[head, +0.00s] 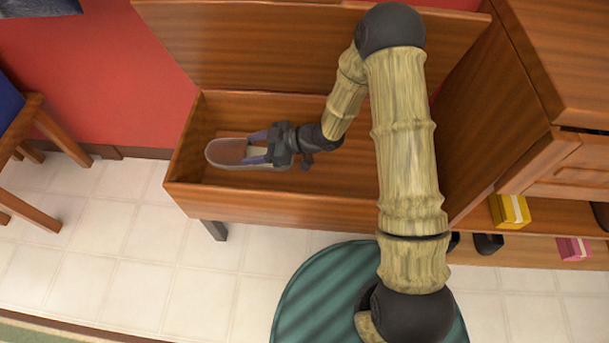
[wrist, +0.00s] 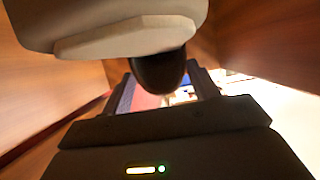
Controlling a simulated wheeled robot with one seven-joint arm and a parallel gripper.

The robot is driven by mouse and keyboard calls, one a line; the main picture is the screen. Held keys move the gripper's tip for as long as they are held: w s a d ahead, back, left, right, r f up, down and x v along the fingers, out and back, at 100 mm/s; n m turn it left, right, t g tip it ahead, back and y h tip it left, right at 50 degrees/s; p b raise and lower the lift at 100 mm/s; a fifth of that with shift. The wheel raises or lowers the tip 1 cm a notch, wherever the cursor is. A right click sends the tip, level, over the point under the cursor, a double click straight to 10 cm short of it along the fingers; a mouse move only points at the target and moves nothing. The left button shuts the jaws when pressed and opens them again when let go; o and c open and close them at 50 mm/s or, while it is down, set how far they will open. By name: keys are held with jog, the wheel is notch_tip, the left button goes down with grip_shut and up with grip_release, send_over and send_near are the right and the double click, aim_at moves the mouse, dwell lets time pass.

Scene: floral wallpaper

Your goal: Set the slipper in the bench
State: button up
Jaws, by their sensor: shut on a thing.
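The bench (head: 280,207) is a brown wooden box with its lid (head: 270,50) raised against the wall. My gripper (head: 258,148) reaches into the compartment from the right and is shut on the slipper. In the wrist view my gripper (wrist: 165,95) shows dark fingers, with a pale form and a dark rounded shape close in front that I cannot identify for sure.
A wooden chair (head: 35,110) is at the left.

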jog(key=shift+s+r, duration=0.1)
jog(key=shift+s, duration=0.05)
jog(key=shift+a+f+b, duration=0.1)
jog(key=shift+f+b, duration=1.75)
jog(key=shift+f, duration=1.3)
notch_tip(320, 180, down, 4)
jog(key=b, duration=0.2)
jog(key=shift+b, duration=0.35)
jog(key=shift+r, duration=0.15)
jog(key=o, duration=1)
jog(key=shift+o, duration=0.2)
